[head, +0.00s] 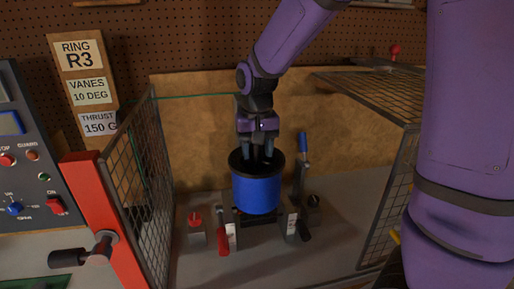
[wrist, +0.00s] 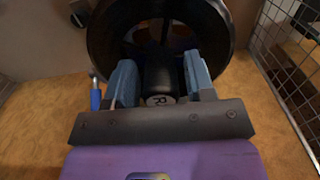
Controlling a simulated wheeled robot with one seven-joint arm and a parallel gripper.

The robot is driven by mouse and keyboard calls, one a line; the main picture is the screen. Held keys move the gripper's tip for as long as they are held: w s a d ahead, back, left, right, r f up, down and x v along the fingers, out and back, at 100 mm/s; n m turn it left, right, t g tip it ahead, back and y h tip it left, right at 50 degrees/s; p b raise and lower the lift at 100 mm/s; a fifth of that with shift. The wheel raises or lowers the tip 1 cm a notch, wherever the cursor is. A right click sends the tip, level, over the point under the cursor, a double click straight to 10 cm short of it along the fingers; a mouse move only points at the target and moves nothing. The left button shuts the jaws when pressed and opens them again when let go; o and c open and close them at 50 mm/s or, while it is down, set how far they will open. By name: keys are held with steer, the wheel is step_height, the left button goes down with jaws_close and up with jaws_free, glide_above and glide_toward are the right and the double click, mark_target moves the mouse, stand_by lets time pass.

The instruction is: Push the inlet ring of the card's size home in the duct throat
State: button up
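The blue duct (head: 257,194) stands upright in a fixture inside the cage, with a black rim (head: 236,163) at its mouth. My gripper (head: 258,153) points down over it, fingertips at the mouth. The block looks like the grip of the inlet ring. A wide black ring (wrist: 229,35) lies around and beyond the fingers. I cannot tell how deep the ring sits. The card (head: 80,55) reads R3.
A blue-handled lever (head: 303,145) stands just right of the duct. A red knob (head: 195,218) and a red handle (head: 223,242) are at its front left. Mesh guards (head: 140,170) flank both sides. A control panel (head: 30,165) stands at the left.

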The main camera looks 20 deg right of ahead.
steer(key=shift+o, duration=0.8)
step_height(320, 180, up, 11)
steer(key=shift+f, duration=0.1)
steer(key=s+d+r+n+t, duration=0.1)
steer(key=s+d+t, duration=0.1)
steer(key=s, duration=0.8)
steer(key=s+d+r+n+t, duration=0.1)
steer(key=s+d+t, duration=0.2)
steer(key=s, duration=0.8)
steer(key=shift+s+d+r, duration=0.25)
steer(key=shift+s+d, duration=0.05)
steer(key=shift+d, duration=0.7)
